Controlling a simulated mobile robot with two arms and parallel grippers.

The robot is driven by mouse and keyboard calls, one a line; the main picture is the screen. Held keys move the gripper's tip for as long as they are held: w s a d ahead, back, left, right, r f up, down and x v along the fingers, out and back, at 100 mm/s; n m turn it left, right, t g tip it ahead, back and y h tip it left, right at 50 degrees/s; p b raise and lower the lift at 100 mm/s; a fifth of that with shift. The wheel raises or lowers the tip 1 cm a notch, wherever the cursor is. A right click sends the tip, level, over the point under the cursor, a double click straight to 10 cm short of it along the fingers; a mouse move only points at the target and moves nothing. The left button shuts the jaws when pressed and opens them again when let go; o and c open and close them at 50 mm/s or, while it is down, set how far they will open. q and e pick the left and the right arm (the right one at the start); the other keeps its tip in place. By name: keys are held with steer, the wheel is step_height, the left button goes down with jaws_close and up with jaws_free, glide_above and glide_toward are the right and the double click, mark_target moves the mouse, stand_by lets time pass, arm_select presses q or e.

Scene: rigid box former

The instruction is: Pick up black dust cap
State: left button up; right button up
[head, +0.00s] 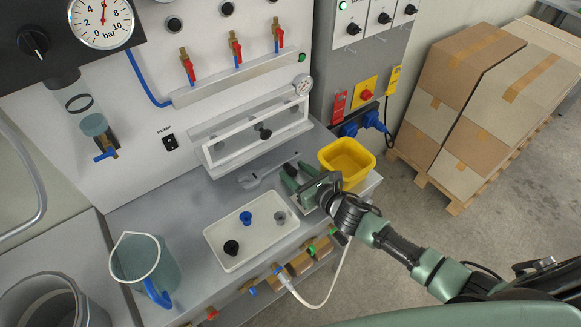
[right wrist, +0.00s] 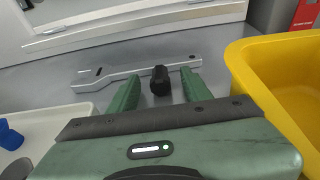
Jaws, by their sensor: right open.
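A small black dust cap (right wrist: 159,80) stands on the grey bench in the right wrist view, between the two green fingertips of my right gripper (right wrist: 160,92). Gaps show on both sides of it, so the fingers look apart from it. In the head view this black cap (head: 290,170) is partly hidden by my right gripper (head: 296,178), which is open and low over the bench. Another black cap (head: 231,247) sits in the white tray (head: 222,262), with a blue cap (head: 246,218) and a grey cap (head: 280,217). My left gripper is not in view.
A yellow bin (head: 347,160) stands close to the right of my gripper. A grey flat wrench (head: 262,176) lies just behind the cap. A clear-fronted guard (head: 258,138) runs along the back. A jug (head: 146,265) stands at the left.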

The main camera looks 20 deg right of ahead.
steer(key=shift+w, duration=0.2)
jaws_close()
